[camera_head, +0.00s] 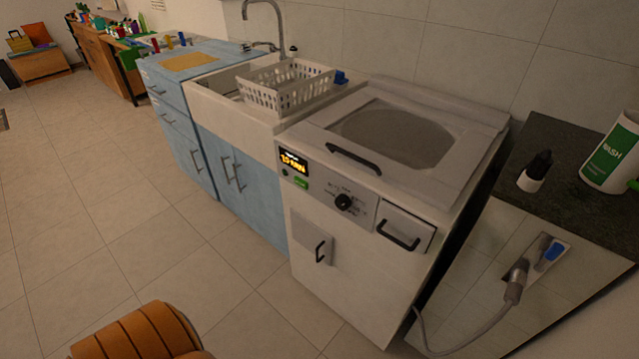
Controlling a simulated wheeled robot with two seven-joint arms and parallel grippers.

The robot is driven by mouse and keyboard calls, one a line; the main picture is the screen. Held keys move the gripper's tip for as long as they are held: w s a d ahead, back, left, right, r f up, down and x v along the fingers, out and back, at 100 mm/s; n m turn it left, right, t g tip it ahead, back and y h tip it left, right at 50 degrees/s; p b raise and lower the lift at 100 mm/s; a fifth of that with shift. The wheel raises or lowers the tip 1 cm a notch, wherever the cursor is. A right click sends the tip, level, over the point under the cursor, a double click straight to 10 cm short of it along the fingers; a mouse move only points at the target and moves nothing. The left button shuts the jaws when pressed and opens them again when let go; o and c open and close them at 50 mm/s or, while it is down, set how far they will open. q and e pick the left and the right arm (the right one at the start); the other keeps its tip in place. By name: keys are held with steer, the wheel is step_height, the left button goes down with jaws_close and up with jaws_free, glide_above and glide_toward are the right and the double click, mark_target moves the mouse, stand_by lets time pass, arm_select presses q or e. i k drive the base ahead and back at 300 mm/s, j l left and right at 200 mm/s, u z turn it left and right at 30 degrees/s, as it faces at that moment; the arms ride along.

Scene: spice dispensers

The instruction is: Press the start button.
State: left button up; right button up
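A white top-loading washing machine (345,255) stands right of the centre, with its lid (400,140) down and a dark handle on the lid. Its grey front panel carries a lit display (293,161) with yellow characters too small to read surely. I cannot read a label on the button. A black dial (344,202) sits to the right of it. Neither of my grippers is in view, and nothing touches the panel.
A drawer (404,226) with a dark handle is right of the dial. A white basket (286,87) stands by the sink. A plug and cable (514,285) are on the right cabinet. An orange ribbed thing (140,335) is at the bottom edge.

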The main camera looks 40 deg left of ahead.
mark_target(302, 184)
steer(key=u, duration=1.35)
